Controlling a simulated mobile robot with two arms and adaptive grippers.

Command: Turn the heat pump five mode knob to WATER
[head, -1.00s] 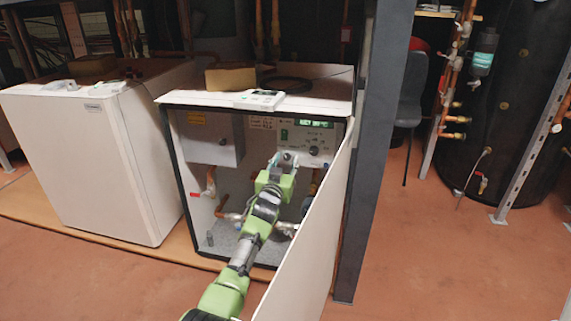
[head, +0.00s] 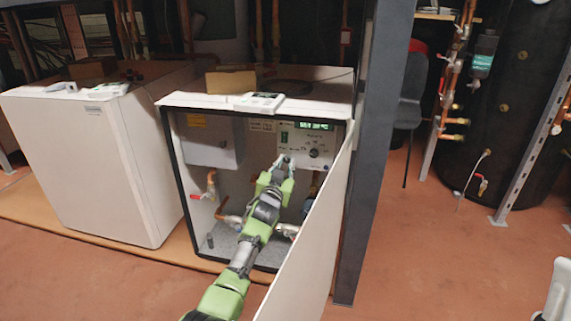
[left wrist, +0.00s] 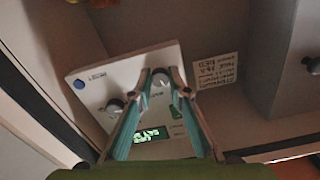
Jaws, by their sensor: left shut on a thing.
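The open heat pump's white control panel (head: 318,140) has a lit green display (head: 314,126) and a dark knob (head: 314,153) with markings around it. The panel appears upside down in the left wrist view (left wrist: 98,92). My left gripper (head: 284,160) reaches the panel's lower left. In the left wrist view its fingertips (left wrist: 163,76) are shut on a small round knob (left wrist: 160,80), with one finger on each side. The dark knob stands free beside them (left wrist: 115,106). The gripped knob's marks and setting cannot be read. My right gripper is not in view.
The white door panel (head: 312,240) stands open right of my arm, near a dark post (head: 372,150). A grey box (head: 211,140) and pipes are inside the cabinet. A closed white unit (head: 125,165) stands left. Open floor lies right.

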